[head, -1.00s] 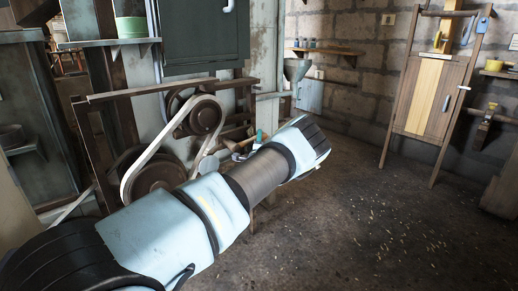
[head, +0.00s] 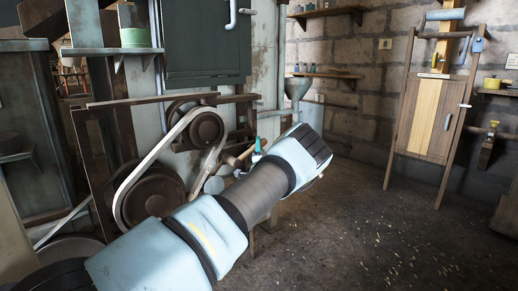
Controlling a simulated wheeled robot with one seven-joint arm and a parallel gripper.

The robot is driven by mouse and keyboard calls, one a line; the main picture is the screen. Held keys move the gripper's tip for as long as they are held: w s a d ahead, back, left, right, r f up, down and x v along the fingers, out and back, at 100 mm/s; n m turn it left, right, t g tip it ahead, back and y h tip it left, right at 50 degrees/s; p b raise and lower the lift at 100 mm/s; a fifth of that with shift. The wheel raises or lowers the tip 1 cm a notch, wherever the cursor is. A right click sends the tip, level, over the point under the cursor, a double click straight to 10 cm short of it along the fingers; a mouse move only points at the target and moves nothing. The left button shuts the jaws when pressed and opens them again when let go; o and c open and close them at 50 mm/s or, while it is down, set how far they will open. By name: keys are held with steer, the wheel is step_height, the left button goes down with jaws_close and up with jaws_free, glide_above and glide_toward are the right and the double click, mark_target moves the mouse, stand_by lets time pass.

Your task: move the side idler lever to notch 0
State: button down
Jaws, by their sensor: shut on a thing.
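The belt drive stands left of centre in the head view, with a pale belt (head: 152,150) around a small upper pulley (head: 206,129) and a large lower pulley (head: 152,197). A small pale disc (head: 213,185) sits right of the belt. A brown wooden handle (head: 236,160) and a small upright teal piece (head: 258,144) show just left of my wrist; I take this to be the side idler lever. My gripper (head: 250,157) is at this spot, shut, mostly hidden behind my own arm. The fingertips, the contact and any notches cannot be made out.
A rusty rail frame (head: 150,101) surrounds the drive, below a dark green cabinet (head: 205,45). A funnel (head: 298,87) hangs behind my wrist. A wooden stand (head: 432,115) is at the right wall.

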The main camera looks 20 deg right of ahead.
steer(key=shift+r, duration=0.15)
steer(key=c, duration=0.5)
jaws_free()
steer(key=v, duration=1.1)
steer(key=shift+w+a, duration=0.1)
